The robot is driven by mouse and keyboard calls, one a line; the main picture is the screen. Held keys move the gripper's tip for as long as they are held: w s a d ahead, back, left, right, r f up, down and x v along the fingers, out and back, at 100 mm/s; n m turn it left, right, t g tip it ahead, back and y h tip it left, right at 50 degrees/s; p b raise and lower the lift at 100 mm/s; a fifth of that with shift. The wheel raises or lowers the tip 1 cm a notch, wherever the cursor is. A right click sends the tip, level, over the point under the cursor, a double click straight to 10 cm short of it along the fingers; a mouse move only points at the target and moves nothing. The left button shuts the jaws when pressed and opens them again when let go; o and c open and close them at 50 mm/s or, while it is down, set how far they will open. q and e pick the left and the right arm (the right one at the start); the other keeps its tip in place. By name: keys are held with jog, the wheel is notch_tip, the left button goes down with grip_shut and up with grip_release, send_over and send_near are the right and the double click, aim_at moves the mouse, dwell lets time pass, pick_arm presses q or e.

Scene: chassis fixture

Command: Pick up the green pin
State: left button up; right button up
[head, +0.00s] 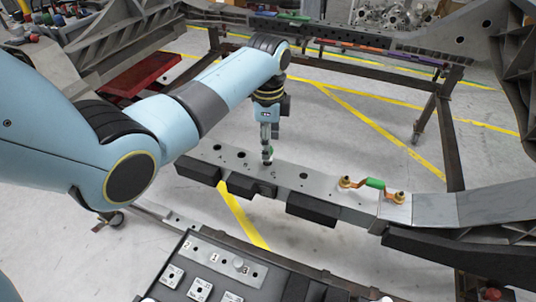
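My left gripper (269,143) points straight down over the near grey beam, its fingers close together. Whether the pin sits in a hole is also unclear. My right gripper is not in view.
A green-gripped handle with brass knobs (374,183) is fixed on the beam to the right. A dark tray with a numbered metal plate (200,252) lies at the front. A far rail (385,55) carries coloured parts. Open floor lies between the rails.

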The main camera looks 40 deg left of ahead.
pick_arm(q)
notch_tip(320, 180, down, 4)
jog(key=shift+f+b, duration=0.1)
jog(key=shift+b, duration=0.2)
grip_shut()
